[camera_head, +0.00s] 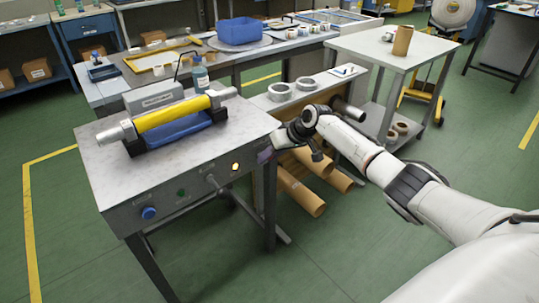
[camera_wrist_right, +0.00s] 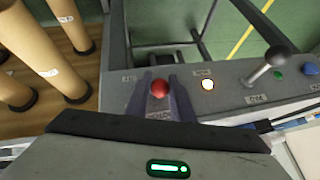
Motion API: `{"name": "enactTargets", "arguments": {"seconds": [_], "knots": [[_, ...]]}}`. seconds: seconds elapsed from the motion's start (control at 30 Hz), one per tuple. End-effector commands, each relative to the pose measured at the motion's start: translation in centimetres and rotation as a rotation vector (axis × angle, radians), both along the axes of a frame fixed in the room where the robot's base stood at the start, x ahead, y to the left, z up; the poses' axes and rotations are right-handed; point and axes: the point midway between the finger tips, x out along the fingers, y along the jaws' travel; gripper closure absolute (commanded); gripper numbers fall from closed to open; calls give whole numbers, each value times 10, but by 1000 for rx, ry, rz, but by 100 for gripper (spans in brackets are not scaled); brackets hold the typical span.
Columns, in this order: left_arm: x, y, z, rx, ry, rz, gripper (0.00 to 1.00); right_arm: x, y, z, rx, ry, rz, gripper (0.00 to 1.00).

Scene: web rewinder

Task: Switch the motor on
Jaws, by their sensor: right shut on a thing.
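The rewinder's front panel (camera_head: 165,208) is grey and faces my right arm. A red knob (camera_wrist_right: 160,90) is at one end of it. My right gripper (camera_wrist_right: 161,79) has a finger on each side of the red knob and is shut on it. In the head view, the fingers of my right gripper (camera_head: 265,155) are at the panel's right end and hide the knob. My left gripper is out of view.
A yellow roller (camera_head: 175,111) lies on the rewinder's top. Brown cardboard tubes (camera_head: 302,194) lie below and beside my right gripper. A grey bench with tape rolls (camera_head: 279,91) and a table (camera_head: 375,47) stand behind. The green floor in front is clear.

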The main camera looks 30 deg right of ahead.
Motion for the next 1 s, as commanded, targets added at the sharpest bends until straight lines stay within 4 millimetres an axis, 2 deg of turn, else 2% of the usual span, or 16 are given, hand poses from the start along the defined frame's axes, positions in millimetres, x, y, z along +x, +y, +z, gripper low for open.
{"name": "enactTargets", "arguments": {"seconds": [0.6,0.63,0.67,1.0], "knots": [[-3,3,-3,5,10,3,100,1,0,1,-5,44,1,100],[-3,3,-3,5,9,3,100,1,0,1,-5,44,1,76],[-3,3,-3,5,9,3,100,1,0,1,-5,44,1,71],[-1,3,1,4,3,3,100,0,-1,4,-3,42,0,71]]}}
